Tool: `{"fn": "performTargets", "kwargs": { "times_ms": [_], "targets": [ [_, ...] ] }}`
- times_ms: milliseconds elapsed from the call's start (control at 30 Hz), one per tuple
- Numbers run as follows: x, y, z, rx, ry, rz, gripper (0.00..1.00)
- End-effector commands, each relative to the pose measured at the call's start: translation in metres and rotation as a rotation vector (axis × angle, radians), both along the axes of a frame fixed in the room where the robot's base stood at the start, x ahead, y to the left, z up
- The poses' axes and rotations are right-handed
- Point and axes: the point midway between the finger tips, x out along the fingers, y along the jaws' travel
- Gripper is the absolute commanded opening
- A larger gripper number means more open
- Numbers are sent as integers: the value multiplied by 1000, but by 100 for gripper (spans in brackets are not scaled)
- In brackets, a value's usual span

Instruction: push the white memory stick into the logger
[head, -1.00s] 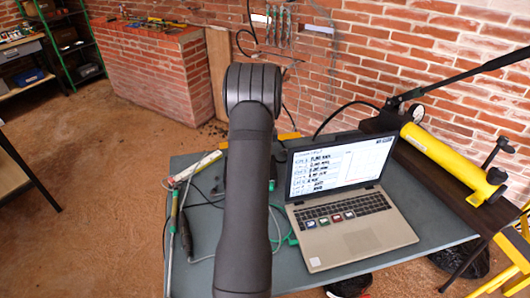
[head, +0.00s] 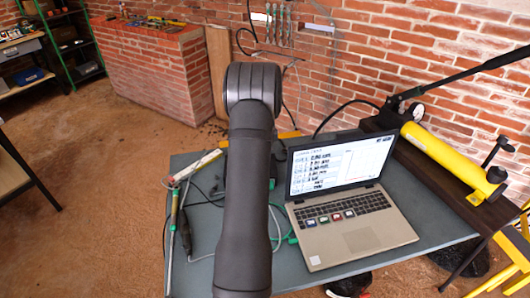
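I cannot make out the white memory stick or the logger in the head view. My own dark arm stands upright across the middle of the picture and covers part of the table (head: 325,256). My gripper is not visible, so I cannot tell its position or whether it holds anything.
An open laptop (head: 362,240) stands on the table right of my arm, its screen lit. A long white strip (head: 205,163), cables and thin tools lie at the left. A yellow cylinder pump (head: 445,158) with a black lever lies on a dark bench at the right.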

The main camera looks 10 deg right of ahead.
Motion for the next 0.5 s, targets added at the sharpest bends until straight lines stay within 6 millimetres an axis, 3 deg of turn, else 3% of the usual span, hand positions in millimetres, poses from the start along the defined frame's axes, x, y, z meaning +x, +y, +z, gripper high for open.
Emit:
{"fn": "performTargets", "kwargs": {
  "times_ms": [500],
  "targets": [
    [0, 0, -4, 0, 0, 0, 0]
  ]
}}
